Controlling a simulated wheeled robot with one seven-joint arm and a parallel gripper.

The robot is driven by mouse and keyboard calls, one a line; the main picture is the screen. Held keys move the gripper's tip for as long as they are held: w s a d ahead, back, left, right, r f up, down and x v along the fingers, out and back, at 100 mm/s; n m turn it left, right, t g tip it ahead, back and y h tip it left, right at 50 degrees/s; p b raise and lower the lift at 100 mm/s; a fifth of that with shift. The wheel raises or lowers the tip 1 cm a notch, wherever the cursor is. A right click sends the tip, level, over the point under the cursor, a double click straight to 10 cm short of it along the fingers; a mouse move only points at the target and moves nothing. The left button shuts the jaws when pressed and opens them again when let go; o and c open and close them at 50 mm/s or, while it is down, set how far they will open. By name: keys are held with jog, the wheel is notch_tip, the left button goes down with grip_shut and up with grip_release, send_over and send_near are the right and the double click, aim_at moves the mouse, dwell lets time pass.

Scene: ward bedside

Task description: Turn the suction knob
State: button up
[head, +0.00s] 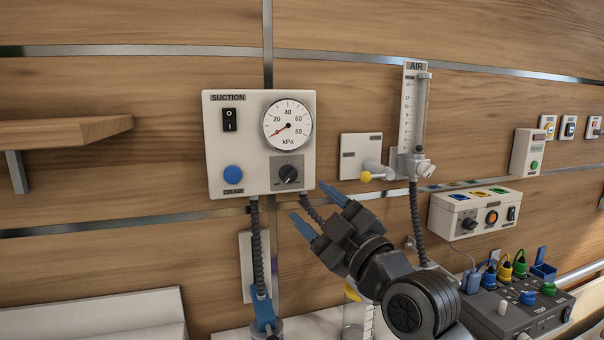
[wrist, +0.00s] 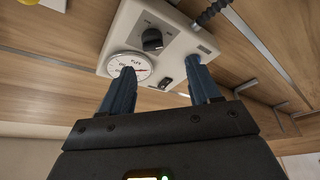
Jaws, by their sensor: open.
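The white suction panel (head: 216,160) is on the wooden wall, left of centre in the head view. Its black suction knob (head: 288,173) sits on a grey plate at the panel's lower right; which way its mark points is unclear. The knob also shows in the wrist view (wrist: 152,40), beyond the fingers and apart from them. The round kPa gauge (head: 288,125) has its red needle at the low end of the scale. My gripper (head: 308,200) is open and empty, with blue fingers just below and right of the knob in the head view.
A black rocker switch (head: 229,120) and a blue DRAW button (head: 233,174) are on the same panel. Dark hoses (head: 257,250) hang below it. The AIR flowmeter (head: 414,110) stands to the right. A wooden shelf (head: 70,133) juts out at left.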

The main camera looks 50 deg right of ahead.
aim_at(290, 176)
jog(key=x, duration=0.2)
jog(key=p+x, duration=0.1)
jog(key=x, duration=0.1)
jog(key=r+p+x, duration=0.1)
jog(key=x, duration=0.2)
jog(key=shift+s+d+r, duration=0.1)
jog(key=shift+s+d, duration=0.1)
jog(key=shift+d, duration=0.05)
jog(key=shift+w+d, duration=0.2)
jog(key=shift+w, duration=0.45)
jog(key=shift+c, duration=0.3)
jog(key=c, duration=1)
jog(key=shift+o, duration=0.2)
